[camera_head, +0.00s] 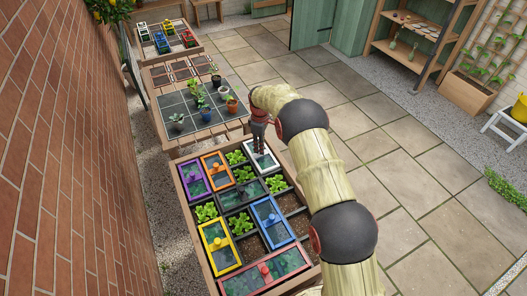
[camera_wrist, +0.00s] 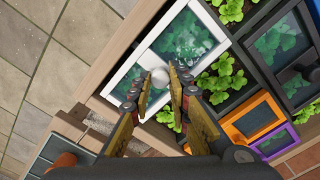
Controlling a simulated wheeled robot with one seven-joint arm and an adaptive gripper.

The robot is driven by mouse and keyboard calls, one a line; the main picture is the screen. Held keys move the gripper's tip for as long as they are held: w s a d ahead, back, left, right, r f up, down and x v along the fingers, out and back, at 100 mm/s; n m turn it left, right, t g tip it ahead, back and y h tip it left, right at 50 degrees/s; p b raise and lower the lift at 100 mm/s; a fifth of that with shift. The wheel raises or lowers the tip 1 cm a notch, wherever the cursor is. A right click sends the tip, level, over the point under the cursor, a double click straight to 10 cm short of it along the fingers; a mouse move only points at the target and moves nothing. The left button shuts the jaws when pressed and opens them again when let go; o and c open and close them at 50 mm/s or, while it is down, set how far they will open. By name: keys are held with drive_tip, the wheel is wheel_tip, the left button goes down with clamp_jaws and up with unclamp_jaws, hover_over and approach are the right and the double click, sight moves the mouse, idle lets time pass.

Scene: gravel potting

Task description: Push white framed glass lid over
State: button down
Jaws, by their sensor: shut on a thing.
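The white framed glass lid (camera_head: 272,166) lies at the far right corner of the wooden planter box, partly hidden by my gripper. In the wrist view the white lid (camera_wrist: 185,38) shows large, with its glass panes and a round pale knob (camera_wrist: 159,77). My gripper (camera_head: 260,151) points down at the lid. In the wrist view its fingers (camera_wrist: 161,76) are shut on the knob, one on each side. The lid seems flat on the box, though its exact height cannot be told.
Orange (camera_head: 217,171), purple (camera_head: 194,180), blue (camera_head: 272,221), yellow (camera_head: 219,248), red (camera_head: 268,272) and dark (camera_head: 243,194) framed lids share the box with leafy green plants. A table with potted plants (camera_head: 198,99) stands beyond. Paving at right is clear.

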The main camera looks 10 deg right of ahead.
drive_tip(key=shift+w+a+r, duration=0.1)
drive_tip(key=shift+w+r, duration=0.05)
drive_tip(key=shift+w, duration=0.1)
drive_tip(key=c, duration=1.8)
unclamp_jaws()
drive_tip(key=shift+w, duration=0.1)
drive_tip(key=shift+c, duration=0.2)
drive_tip(key=shift+o, duration=0.9)
wheel_tip(320, 180, up, 12)
